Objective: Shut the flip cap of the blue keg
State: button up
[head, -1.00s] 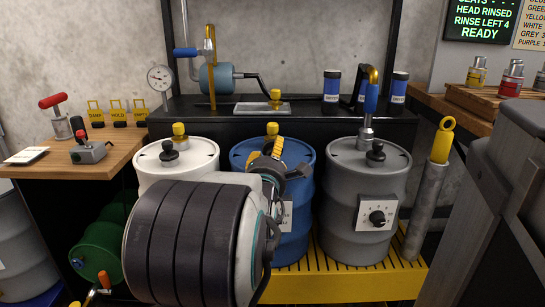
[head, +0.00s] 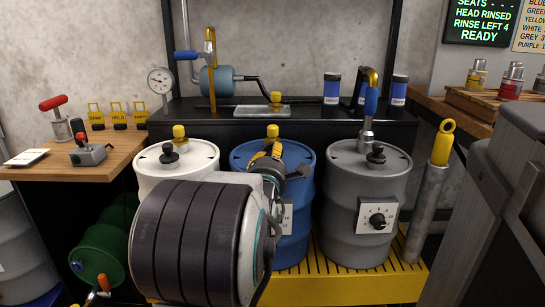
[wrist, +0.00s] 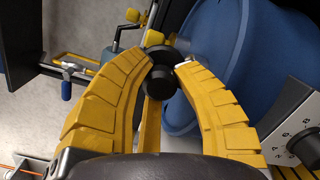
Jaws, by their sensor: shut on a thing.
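The blue keg (head: 297,163) stands in the middle of a row of three drums. A yellow-topped fitting (head: 272,132) rises at its back edge. My gripper (head: 270,152) is over the keg's top and hides much of it. In the wrist view, the yellow fingers of my gripper (wrist: 166,68) close around a black knob-like piece (wrist: 165,78), with the blue keg (wrist: 205,30) behind and to the right. I cannot tell whether this black piece is the flip cap, or whether the cap is up or down.
The white keg (head: 203,155) stands at left and the grey keg (head: 345,190), with a dial panel (head: 377,215), at right. A black shelf (head: 300,133) with a blue pump (head: 217,80) lies behind. A grey post (head: 425,210) stands at the right.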

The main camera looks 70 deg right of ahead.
grip_shut()
jog(key=shift+d+r+y+p, duration=0.1)
jog(key=shift+r+y+p, duration=0.25)
jog(key=shift+p, duration=0.55)
jog(key=y+p, duration=0.1)
jog(key=p, duration=0.1)
jog(key=y+p, duration=0.1)
jog(key=p, duration=0.1)
jog(key=shift+d+r+g+p, duration=0.3)
jog(key=shift+r+p, duration=0.05)
jog(key=shift+w+d+y+p, duration=0.15)
jog(key=shift+y+p, duration=0.1)
jog(key=shift+p, duration=0.15)
jog(key=shift+d+f+n+y, duration=0.15)
jog(key=shift+f+n+y, duration=0.15)
jog(key=shift+y, duration=0.3)
jog(key=o, duration=0.9)
grip_release()
jog(key=shift+c, duration=0.2)
